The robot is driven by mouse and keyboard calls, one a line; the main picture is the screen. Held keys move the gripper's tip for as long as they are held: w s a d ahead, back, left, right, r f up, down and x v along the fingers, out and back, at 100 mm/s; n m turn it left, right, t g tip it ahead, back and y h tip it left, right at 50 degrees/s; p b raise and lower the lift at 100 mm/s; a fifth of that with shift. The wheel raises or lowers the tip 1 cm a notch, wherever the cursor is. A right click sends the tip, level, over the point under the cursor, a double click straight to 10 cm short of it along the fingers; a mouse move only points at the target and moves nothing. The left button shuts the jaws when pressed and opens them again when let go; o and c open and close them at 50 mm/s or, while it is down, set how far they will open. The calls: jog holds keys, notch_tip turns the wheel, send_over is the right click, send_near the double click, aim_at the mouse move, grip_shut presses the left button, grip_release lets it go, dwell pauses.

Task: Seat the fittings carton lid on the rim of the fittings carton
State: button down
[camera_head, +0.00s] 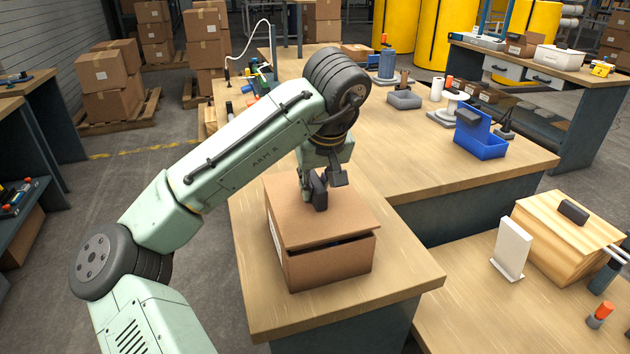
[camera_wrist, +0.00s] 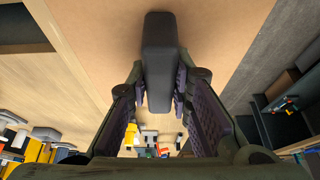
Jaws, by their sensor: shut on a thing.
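The fittings carton (camera_head: 330,269) is a brown cardboard box on the near part of the wooden bench. Its brown lid (camera_head: 345,216) lies over the opening, with a dark gap between the lid's front edge and the carton's front wall. The lid looks slightly raised or tilted there; contact with the rim at the back is hidden. My gripper (camera_head: 326,183) is above the lid, shut on its dark handle (camera_head: 319,197). In the wrist view the handle (camera_wrist: 160,55) shows between the fingers, with the lid's plain brown top (camera_wrist: 105,45) behind it.
Bare bench top (camera_head: 405,272) lies around the carton, with the bench edge close on the left. A blue bin (camera_head: 482,146) and a grey tray (camera_head: 404,99) stand farther back. At the right, a lower table holds a wooden box (camera_head: 565,240) and a white plate on a stand (camera_head: 512,248).

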jog(key=shift+f+b, duration=0.4)
jog(key=shift+f, duration=0.7)
jog(key=c, duration=1.4)
grip_release()
jog(key=shift+o, duration=0.2)
jog(key=v, duration=1.2)
